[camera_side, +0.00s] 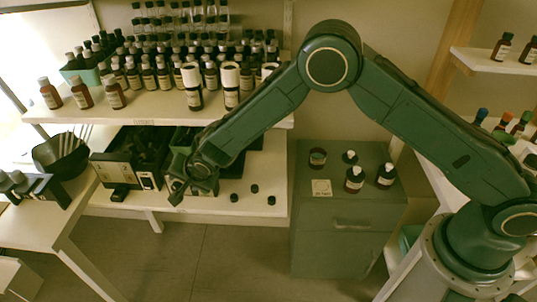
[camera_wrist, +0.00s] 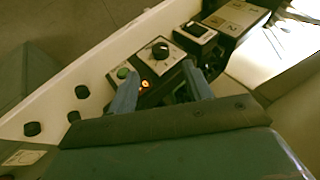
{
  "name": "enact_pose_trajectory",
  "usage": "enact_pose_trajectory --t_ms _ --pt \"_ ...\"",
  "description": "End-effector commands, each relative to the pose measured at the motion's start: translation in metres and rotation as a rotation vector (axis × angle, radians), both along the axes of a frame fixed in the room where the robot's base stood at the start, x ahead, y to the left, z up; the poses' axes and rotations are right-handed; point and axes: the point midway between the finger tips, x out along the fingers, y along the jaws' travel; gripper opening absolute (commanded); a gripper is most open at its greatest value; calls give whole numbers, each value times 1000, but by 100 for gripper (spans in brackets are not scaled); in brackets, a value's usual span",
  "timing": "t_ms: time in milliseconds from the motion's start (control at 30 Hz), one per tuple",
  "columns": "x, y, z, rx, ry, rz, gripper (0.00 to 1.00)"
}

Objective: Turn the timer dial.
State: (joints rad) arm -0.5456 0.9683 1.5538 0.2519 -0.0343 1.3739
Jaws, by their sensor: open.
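The timer dial (camera_wrist: 160,48) is a round black knob with a pale mark, on a silver plate on a dark box. A green button (camera_wrist: 122,72) and a glowing orange light (camera_wrist: 145,84) sit beside it on the panel. My gripper (camera_wrist: 159,72) is open and empty, its two fingers spread on either side of the panel. The dial shows just beyond the fingertips, between their lines; I cannot tell the exact gap. In the side view my gripper (camera_side: 178,193) hangs low at the front of the white bench, and the dial cannot be made out there.
Black caps (camera_side: 254,188) lie on the bench (camera_side: 220,206) to the right. A dark box (camera_side: 130,160) and a black bowl (camera_side: 60,152) stand to the left. Bottles crowd the shelf (camera_side: 155,108) above my gripper. The floor in front is clear.

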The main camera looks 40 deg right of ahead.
Motion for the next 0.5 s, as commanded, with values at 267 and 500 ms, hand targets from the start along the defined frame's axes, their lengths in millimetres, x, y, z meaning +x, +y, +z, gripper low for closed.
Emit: enact_pose_trajectory --t_ms 267,500 --pt "-20 -3 25 1 -1 -1 50" --pt "-28 -5 33 0 0 -2 50"
